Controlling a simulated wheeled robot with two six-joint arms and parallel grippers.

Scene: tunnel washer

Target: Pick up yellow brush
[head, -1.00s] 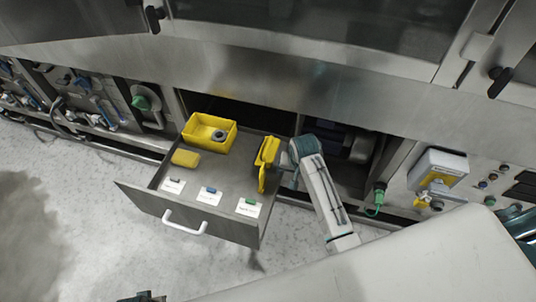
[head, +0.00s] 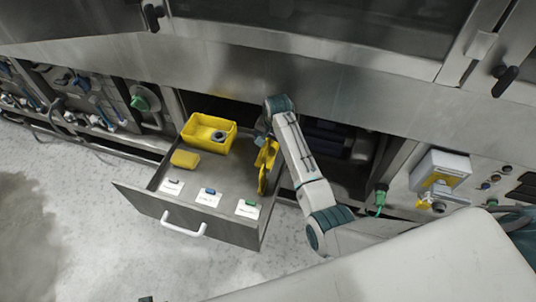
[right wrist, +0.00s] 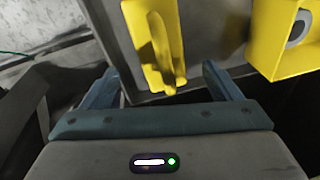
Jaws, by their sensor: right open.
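The yellow brush (head: 266,166) lies along the right side of the open drawer (head: 206,219). Its far part is partly hidden by my right arm in the head view. In the right wrist view the yellow brush (right wrist: 152,42) shows ahead of the fingertips, roughly centred between them. My right gripper (right wrist: 160,69) is open and empty, with a finger to each side of the brush's line. In the head view my right gripper (head: 264,139) is over the drawer's far right corner, close to the brush. Only a dark sliver, perhaps of my left gripper, shows at the bottom edge.
A yellow bin (head: 208,133) with a grey ring-shaped part stands at the drawer's back left. A yellow block (head: 185,159) and several labelled cards lie in the drawer. The machine's front panel (head: 300,85) overhangs behind. The drawer's middle is clear.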

